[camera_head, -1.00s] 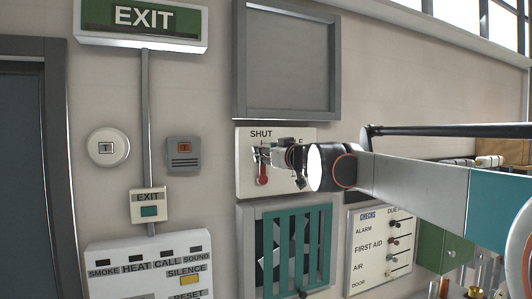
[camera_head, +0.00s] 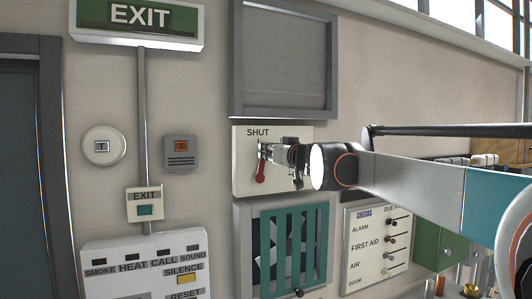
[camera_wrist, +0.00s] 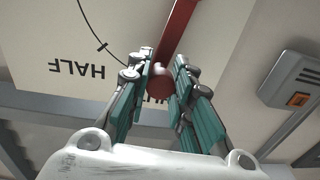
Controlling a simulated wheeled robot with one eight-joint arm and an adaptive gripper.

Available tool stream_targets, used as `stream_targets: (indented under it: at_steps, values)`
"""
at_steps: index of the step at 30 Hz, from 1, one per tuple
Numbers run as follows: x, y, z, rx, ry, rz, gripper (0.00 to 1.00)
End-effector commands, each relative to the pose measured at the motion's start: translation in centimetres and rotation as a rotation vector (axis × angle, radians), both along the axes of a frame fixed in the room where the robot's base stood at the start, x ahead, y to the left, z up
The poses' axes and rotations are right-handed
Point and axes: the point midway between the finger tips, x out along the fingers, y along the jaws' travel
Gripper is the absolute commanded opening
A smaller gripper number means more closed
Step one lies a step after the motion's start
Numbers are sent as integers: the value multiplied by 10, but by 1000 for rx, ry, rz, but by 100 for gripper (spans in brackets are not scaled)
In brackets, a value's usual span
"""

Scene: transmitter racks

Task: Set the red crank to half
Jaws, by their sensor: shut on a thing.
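The red crank (camera_head: 260,172) is on a white panel (camera_head: 243,183) on the wall. Its arm runs up from its lower end toward the word SHUT, leaning slightly right. My gripper (camera_head: 263,149) reaches in from the right and is shut on the crank's handle. In the wrist view, the round red handle (camera_wrist: 161,82) sits between the two teal-padded fingers (camera_wrist: 163,72), in front of the partly hidden SHUT label. The HALF mark (camera_wrist: 77,71) shows upside down, with a tick on a curved line, apart from the handle. My arm hides the panel's right part in the head view.
A grey frame (camera_head: 234,65) is above the panel, and a teal grille (camera_head: 290,250) is below it. A checks board (camera_head: 375,245) is at lower right. A grey box with an orange button (camera_head: 181,152) is to the left, with clear wall between.

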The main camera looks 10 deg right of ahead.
Motion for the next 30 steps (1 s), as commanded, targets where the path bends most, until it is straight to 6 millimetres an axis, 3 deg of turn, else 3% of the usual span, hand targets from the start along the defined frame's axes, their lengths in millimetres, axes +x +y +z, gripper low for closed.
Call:
stream_targets:
  at_steps: [18, 30]
  values:
    - [13, -39, -19, 454, 148, -2, 0]
    - [15, -47, -26, 570, 186, -1, 0]
